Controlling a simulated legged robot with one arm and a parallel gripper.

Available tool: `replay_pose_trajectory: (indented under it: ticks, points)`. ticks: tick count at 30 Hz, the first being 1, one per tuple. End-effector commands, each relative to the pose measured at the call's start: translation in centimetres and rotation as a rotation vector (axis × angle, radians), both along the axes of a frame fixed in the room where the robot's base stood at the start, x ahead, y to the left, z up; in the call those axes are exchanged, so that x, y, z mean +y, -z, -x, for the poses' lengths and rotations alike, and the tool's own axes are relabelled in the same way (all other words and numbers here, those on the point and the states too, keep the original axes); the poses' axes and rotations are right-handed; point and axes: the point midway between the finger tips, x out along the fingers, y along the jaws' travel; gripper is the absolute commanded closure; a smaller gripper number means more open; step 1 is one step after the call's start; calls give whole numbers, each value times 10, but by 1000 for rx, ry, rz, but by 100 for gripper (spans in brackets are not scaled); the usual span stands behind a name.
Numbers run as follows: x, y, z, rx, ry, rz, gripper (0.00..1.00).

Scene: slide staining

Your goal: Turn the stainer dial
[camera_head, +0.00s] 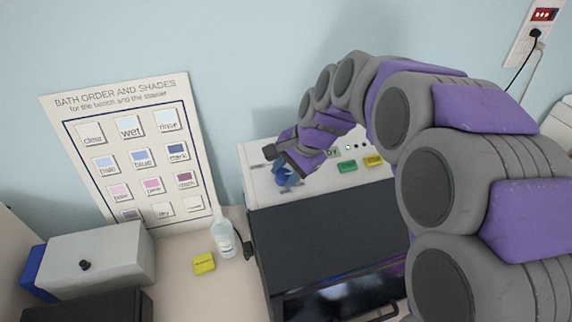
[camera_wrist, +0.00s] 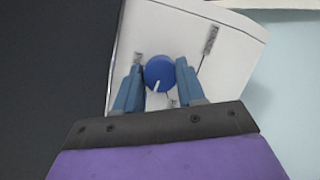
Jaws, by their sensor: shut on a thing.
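The stainer (camera_head: 262,205) is a white and dark box on the bench, its light control panel along the top back. The stainer dial (camera_wrist: 159,73) is a round blue knob with a white pointer line, on the white panel. My gripper (camera_wrist: 159,78) has its two blue fingers on either side of the dial and is shut on it. In the head view my gripper (camera_head: 285,176) reaches down onto the left part of the panel, and the dial is mostly hidden there. In the wrist view the pointer line points down and slightly left.
A green button (camera_head: 347,166) and a yellow button (camera_head: 373,160) sit right of my gripper. A clear bottle (camera_head: 223,238) and a yellow block (camera_head: 204,263) stand left of the stainer. A bath order chart (camera_head: 105,112) leans on the wall. A grey box (camera_head: 100,262) is at the left.

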Motion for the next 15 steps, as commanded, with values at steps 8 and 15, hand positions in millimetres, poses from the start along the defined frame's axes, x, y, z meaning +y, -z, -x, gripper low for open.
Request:
replay_pose_trajectory:
  ticks: [8, 15]
  points:
    - [-1, -5, 1, 24, 246, -94, 91]
    - [0, -5, 2, 48, 456, -174, 91]
